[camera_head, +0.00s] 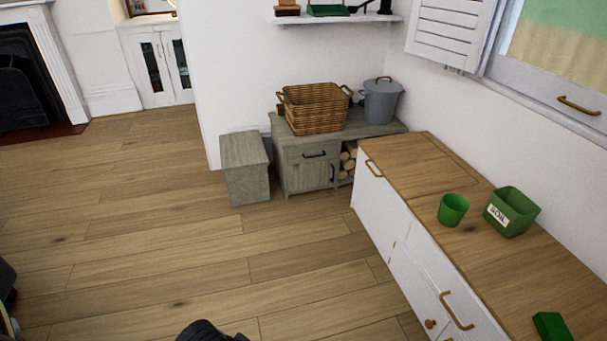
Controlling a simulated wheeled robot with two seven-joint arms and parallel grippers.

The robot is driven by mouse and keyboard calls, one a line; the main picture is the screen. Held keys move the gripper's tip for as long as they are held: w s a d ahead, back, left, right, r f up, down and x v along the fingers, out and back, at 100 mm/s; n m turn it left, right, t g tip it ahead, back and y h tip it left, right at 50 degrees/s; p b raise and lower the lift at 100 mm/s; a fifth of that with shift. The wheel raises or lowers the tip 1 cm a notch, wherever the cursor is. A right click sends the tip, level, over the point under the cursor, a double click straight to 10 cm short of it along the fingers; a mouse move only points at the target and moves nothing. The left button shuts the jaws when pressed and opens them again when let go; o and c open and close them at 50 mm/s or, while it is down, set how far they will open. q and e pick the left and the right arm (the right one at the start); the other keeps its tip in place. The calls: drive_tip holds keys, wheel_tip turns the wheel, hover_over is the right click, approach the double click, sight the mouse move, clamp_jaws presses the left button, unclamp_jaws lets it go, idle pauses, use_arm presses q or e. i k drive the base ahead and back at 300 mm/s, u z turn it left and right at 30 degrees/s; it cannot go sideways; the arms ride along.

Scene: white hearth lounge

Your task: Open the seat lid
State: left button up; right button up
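A long white bench with a wooden seat top (415,160) runs along the right wall under the window. Seams divide the top into sections, and all lie flat and shut. A brass handle (374,168) sits at the front edge of the far section, whose surface looks bare. A green cup (453,210) and a green box marked SOIL (512,211) stand on the middle part. A green block (552,326) lies on the near part. No gripper fingers show. A dark piece at the bottom edge is cut off and may be part of my arm.
A small grey wooden box (246,168) stands beside a grey cabinet (308,168) that bears a wicker basket (316,108) and a metal bucket (381,102). White doors with brass handles (457,311) form the bench front. The wooden floor (200,245) before it is clear.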

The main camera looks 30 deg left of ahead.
sight(415, 168)
drive_tip(key=u, duration=0.1)
drive_tip(key=i, duration=0.65)
drive_tip(key=u, duration=0.9)
drive_tip(key=i, duration=0.65)
drive_tip(key=u, duration=0.55)
drive_tip(key=i, duration=0.8)
drive_tip(key=z, duration=0.45)
